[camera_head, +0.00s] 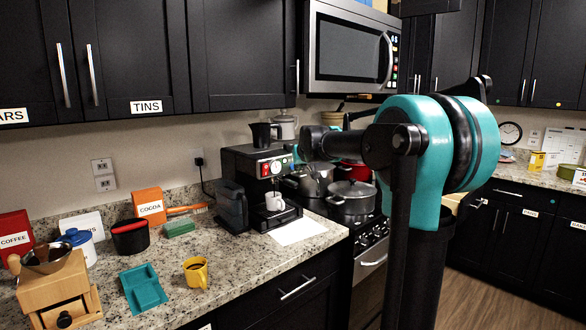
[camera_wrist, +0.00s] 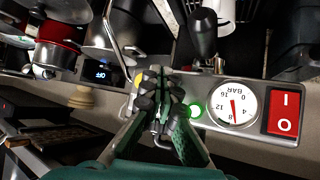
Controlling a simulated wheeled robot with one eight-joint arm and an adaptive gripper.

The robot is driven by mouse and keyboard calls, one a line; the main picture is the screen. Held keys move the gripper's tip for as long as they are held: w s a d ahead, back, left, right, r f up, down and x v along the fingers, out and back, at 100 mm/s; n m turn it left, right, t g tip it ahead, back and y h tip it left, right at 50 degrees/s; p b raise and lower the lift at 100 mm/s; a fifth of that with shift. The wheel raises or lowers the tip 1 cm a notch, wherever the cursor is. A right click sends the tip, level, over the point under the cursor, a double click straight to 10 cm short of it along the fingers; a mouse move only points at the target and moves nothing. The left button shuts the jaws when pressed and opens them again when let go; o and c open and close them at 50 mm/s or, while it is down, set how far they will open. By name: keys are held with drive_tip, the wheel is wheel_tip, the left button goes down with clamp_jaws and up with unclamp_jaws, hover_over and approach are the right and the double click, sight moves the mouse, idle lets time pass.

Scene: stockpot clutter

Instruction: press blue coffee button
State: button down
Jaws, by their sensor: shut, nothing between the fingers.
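The espresso machine (camera_head: 243,160) stands on the granite counter. Its front panel (camera_wrist: 222,95) fills much of the wrist view, upside down, with a white BAR gauge (camera_wrist: 235,105), a red I/O switch (camera_wrist: 284,112) and a lit green round light (camera_wrist: 195,111). I cannot make out a blue button; my gripper covers part of the panel beside the green light. My gripper (camera_wrist: 158,75) is shut and empty, its fingertips in front of the panel; I cannot tell whether they touch it. In the head view my arm's dark end hides most of it.
A white cup (camera_head: 274,202) sits under the machine's spout. Pots (camera_head: 352,196) stand on the stove to its right. A yellow mug (camera_head: 196,272), a teal tray (camera_head: 143,288) and a wooden grinder (camera_head: 60,290) stand on the counter at left. The microwave (camera_head: 347,50) hangs above.

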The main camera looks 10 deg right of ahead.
idle(0.3)
drive_tip(key=s+d, duration=0.1)
drive_tip(key=s, duration=0.1)
drive_tip(key=s+d, duration=0.2)
idle(0.5)
